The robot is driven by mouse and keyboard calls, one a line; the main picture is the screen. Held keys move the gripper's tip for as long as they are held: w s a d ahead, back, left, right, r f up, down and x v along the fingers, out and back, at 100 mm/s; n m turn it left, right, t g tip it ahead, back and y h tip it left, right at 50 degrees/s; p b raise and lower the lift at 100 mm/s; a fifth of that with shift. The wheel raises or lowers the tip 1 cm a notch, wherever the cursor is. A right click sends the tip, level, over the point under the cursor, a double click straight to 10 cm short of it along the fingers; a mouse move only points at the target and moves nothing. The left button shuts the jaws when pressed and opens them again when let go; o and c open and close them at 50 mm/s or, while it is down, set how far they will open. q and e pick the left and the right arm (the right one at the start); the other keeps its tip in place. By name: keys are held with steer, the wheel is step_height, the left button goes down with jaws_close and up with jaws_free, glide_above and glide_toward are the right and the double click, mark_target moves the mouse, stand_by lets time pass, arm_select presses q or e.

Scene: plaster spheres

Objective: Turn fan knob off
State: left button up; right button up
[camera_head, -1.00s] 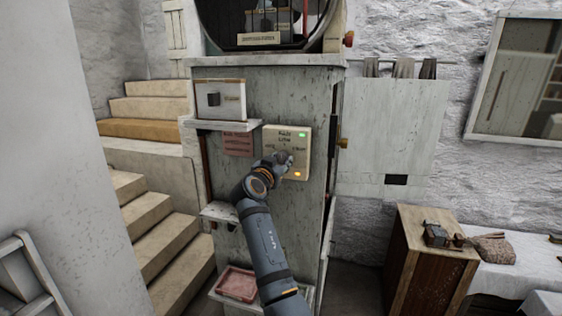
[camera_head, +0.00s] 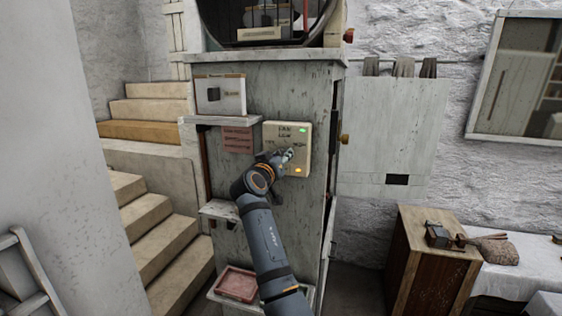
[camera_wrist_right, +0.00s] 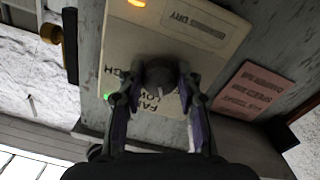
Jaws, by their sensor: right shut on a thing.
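A cream fan panel (camera_head: 295,137) is on the front of the grey cabinet, with the words "FAN" and "LOW" near its top. A green light (camera_head: 303,129) shows at its upper right and an amber light (camera_head: 298,170) at its lower right. In the right wrist view the panel appears upside down, and a dark round knob (camera_wrist_right: 160,74) stands out from it. My right gripper (camera_wrist_right: 160,92) is shut on this knob, one finger on each side. In the head view my right gripper (camera_head: 287,156) hides the knob. My left gripper is not in view.
A small shelf (camera_head: 219,121) with a switch box (camera_head: 220,94) stands out left of the panel. A reddish label (camera_head: 238,139) is below it. A pink tray (camera_head: 236,283) sits low on the cabinet. Stairs (camera_head: 160,225) rise at the left; a wooden cabinet (camera_head: 430,270) stands at the right.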

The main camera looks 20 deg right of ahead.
steer(key=n, duration=0.6)
steer(key=shift+n, duration=0.3)
stand_by(0.4)
steer(key=o, duration=1.2)
steer(key=shift+s, duration=0.1)
steer(key=shift+c, duration=0.2)
